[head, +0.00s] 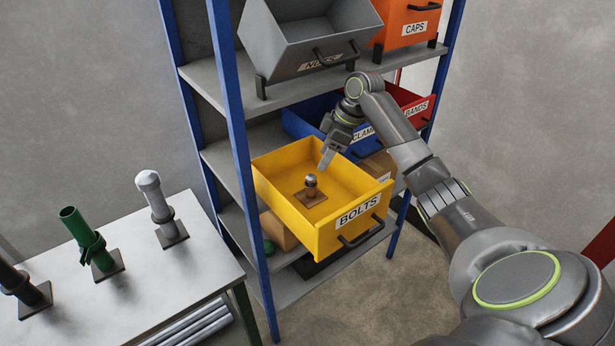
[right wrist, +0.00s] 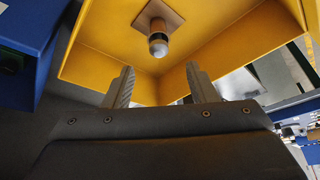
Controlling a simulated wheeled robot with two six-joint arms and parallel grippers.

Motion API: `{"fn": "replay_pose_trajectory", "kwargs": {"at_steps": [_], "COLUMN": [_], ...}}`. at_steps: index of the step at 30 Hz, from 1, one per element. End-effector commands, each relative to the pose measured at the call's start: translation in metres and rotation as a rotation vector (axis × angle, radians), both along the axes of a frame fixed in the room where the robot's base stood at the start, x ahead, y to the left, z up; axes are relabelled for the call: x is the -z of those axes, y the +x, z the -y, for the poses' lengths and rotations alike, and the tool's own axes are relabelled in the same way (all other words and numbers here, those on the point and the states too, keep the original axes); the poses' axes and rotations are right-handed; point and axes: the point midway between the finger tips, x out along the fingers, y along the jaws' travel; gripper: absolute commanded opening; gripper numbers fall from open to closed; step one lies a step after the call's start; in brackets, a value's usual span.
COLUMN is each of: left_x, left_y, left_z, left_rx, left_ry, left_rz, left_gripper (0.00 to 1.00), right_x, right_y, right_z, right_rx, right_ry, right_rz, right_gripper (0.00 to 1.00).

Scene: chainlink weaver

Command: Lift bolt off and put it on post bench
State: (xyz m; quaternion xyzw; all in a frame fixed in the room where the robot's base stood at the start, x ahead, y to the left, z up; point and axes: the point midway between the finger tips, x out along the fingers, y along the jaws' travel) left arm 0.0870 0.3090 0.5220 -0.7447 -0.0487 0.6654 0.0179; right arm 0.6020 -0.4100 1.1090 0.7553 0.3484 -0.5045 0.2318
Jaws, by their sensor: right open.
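The bolt (head: 311,181) has a rounded grey head and stands on a small brown square plate on the floor of the yellow BOLTS bin (head: 283,213). It also shows in the right wrist view (right wrist: 158,44), ahead of the fingers. My right gripper (head: 325,160) is open and empty, at the bin's back side above the bolt and apart from it. In the right wrist view its two fingers (right wrist: 159,78) stand apart with the bolt beyond the gap between them. The post bench (head: 170,270) is the pale table at the left. My left gripper is out of view.
On the bench stand a grey post (head: 156,200), a green post (head: 88,240) and a dark post (head: 22,285). A blue shelf upright (head: 240,150) rises between bench and bin. The grey NUTS bin (head: 290,50) overhangs from the shelf above. The bench front is clear.

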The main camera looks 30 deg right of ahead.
Motion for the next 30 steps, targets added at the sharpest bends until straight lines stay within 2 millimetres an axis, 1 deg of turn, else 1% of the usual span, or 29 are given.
{"fn": "replay_pose_trajectory", "kwargs": {"at_steps": [1, 3, 7, 11, 15, 19, 22, 28, 29, 30], "left_x": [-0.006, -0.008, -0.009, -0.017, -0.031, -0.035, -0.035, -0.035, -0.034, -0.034], "left_y": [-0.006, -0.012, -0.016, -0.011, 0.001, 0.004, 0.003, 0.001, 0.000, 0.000], "left_z": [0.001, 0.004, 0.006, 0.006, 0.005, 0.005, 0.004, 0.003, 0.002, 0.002], "left_rx": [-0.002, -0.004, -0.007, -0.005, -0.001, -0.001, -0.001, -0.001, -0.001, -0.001], "left_ry": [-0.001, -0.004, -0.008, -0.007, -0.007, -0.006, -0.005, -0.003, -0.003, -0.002], "left_rz": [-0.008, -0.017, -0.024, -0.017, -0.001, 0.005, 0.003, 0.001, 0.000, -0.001], "left_gripper": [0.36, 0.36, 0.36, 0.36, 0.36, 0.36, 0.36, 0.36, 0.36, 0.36], "right_x": [0.006, 0.015, 0.024, 0.032, 0.049, 0.066, 0.072, 0.073, 0.073, 0.073], "right_y": [0.002, 0.004, 0.007, 0.010, 0.016, 0.020, 0.021, 0.021, 0.021, 0.021], "right_z": [-0.004, -0.006, -0.008, -0.012, -0.018, -0.022, -0.023, -0.023, -0.023, -0.023], "right_rx": [-0.002, 0.000, -0.001, 0.000, -0.001, 0.000, 0.000, 0.000, 0.000, 0.000], "right_ry": [0.003, 0.002, 0.001, 0.002, 0.003, 0.001, 0.000, -0.001, -0.001, -0.001], "right_rz": [-0.002, -0.002, 0.001, -0.001, -0.003, -0.001, 0.000, 0.002, 0.002, 0.002], "right_gripper": [0.52, 0.52, 0.52, 0.52, 0.52, 0.52, 0.52, 0.52, 0.49, 0.44]}}
